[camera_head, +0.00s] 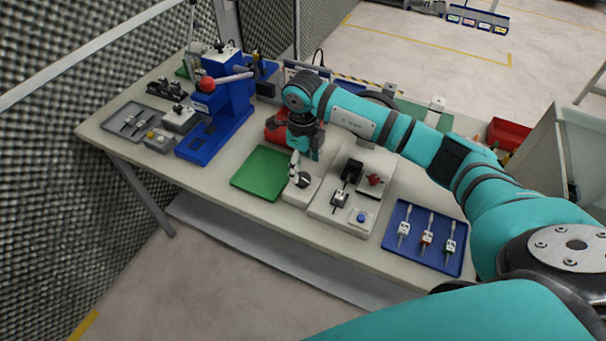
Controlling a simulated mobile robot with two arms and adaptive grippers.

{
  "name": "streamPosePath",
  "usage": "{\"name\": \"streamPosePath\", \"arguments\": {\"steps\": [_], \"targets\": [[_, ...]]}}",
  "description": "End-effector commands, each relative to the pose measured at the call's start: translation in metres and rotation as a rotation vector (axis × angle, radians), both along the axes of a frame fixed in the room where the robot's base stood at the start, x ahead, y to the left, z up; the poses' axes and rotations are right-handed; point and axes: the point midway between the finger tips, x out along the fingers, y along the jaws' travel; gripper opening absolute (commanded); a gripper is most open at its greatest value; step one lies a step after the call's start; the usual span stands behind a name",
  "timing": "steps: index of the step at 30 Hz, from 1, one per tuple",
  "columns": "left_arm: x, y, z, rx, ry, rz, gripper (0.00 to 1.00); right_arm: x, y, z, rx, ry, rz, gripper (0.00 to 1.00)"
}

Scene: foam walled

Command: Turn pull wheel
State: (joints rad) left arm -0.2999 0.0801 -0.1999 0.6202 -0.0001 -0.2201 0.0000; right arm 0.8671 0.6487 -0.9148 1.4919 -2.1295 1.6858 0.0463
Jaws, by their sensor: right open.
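A dark round wheel (378,98) stands at the back of the table, partly hidden behind my right arm. A small white box with a dark round dial (304,181) sits near the front middle of the table. I cannot tell which of the two is the pull wheel. My right gripper (301,157) is open and points down, just above and behind the white box. Whether its fingers touch the box or dial is too small to tell. My left gripper is not in view.
A green mat (262,173) lies left of the white box, with a blue press (222,98) farther left. A light fixture board (322,207) and a blue tray of tools (389,238) are to the right. A red bin (509,134) stands at the back right.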

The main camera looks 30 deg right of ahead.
Motion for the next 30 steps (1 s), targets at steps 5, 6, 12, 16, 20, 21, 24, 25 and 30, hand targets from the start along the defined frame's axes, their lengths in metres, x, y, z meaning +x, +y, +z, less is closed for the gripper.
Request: {"name": "streamPosePath", "arguments": {"steps": [5, 6, 12, 16, 20, 21, 24, 25, 30], "targets": [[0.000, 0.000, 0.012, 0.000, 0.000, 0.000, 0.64, -0.002, 0.001, -0.034, 0.000, 0.005, 0.000, 0.68], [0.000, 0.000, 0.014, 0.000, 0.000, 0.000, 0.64, -0.001, 0.001, -0.040, 0.001, 0.004, -0.001, 0.68], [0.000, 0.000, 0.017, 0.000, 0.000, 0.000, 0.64, 0.000, 0.001, -0.060, 0.000, 0.001, 0.000, 0.68], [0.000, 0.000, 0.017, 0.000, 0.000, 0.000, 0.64, 0.000, 0.001, -0.064, 0.001, -0.001, 0.001, 0.68], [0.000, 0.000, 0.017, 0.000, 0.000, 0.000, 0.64, 0.000, 0.001, -0.065, 0.001, -0.001, 0.001, 0.68], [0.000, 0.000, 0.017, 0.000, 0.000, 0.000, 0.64, 0.000, 0.001, -0.065, 0.001, -0.001, 0.001, 0.68], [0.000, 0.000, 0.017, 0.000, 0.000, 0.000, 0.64, 0.000, 0.001, -0.064, 0.001, -0.001, 0.001, 0.60], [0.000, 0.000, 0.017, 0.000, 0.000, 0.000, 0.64, 0.000, 0.001, -0.064, 0.001, -0.001, 0.001, 0.56], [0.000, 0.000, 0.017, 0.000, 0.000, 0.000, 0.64, 0.000, 0.001, -0.064, 0.001, -0.001, 0.001, 0.34]]}}
